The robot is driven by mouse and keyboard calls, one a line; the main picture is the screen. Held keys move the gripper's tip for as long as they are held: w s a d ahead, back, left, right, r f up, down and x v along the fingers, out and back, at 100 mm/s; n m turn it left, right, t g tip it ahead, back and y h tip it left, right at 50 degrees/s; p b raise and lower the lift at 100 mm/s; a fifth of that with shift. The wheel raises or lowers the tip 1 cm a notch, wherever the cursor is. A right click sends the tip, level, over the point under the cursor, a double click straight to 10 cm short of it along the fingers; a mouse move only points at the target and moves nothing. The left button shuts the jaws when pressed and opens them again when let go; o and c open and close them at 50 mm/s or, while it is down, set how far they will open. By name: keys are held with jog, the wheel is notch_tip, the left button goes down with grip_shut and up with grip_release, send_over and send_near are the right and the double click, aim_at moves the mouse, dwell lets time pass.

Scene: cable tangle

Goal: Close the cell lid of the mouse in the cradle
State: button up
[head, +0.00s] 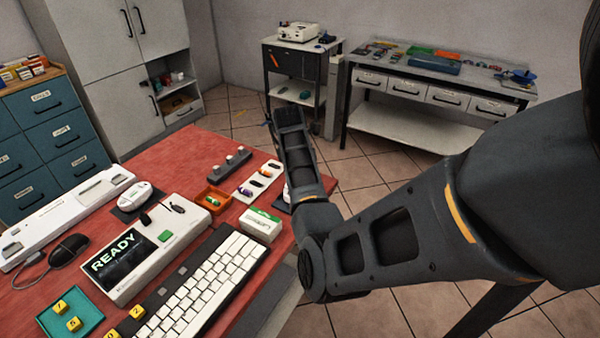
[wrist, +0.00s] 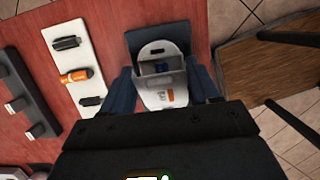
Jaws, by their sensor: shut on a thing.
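The white mouse (wrist: 165,49) lies in a dark cradle (wrist: 136,42) in the wrist view. A pale flap with an orange mark, apparently the cell lid (wrist: 168,99), lies on the near side of the bay. My gripper (wrist: 163,83) has one dark finger on each side of the mouse's near part and is shut on it. The near end of the mouse is hidden by my gripper body. In the head view my arm hides most of the cradle and mouse (head: 281,206).
A white strip with small sticks (wrist: 70,50) lies left of the cradle, with a dark rail with knobs (wrist: 18,95) beyond. The red table's edge is close on the right. Another white mouse (head: 134,196) lies farther left, past a READY console (head: 150,250).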

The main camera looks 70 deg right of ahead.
dwell(0.3)
jog(key=o, duration=1.1)
jog(key=shift+b+v, duration=0.45)
jog(key=shift+v, duration=3.45)
jog(key=shift+f, duration=0.1)
